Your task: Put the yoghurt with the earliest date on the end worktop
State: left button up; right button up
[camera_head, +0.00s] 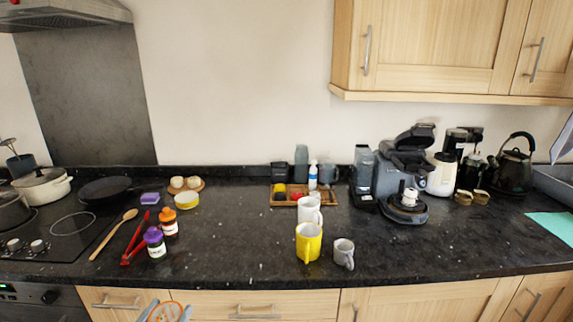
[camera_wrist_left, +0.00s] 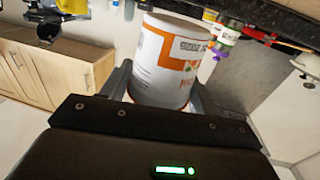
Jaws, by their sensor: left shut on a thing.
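My left gripper (camera_head: 165,314) is at the bottom edge of the head view, in front of the worktop's drawers. It is shut on a white yoghurt pot (camera_wrist_left: 165,62) with an orange band and printed marks. The pot's round top (camera_head: 168,311) just shows in the head view. In the left wrist view the pot sits between the two fingers; its small print is too blurred to read as a date. My right gripper is in neither view.
The dark granite worktop (camera_head: 235,240) holds a purple-lidded jar (camera_head: 155,242), an orange-lidded jar (camera_head: 168,221), red tongs (camera_head: 135,240), a wooden spoon (camera_head: 113,234), a yellow mug (camera_head: 308,242) and a grey mug (camera_head: 344,253). Free room lies between the jars and mugs.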

aim_at(179, 312)
pick_arm(q)
jog(key=shift+w+d+r+n+y, duration=0.15)
jog(key=shift+d+r+n+y, duration=0.3)
jog(key=shift+n+y, duration=0.4)
jog(key=shift+w+d+r+y, duration=0.15)
jog(key=shift+d+r+y, duration=0.35)
jog(key=shift+d, duration=0.25)
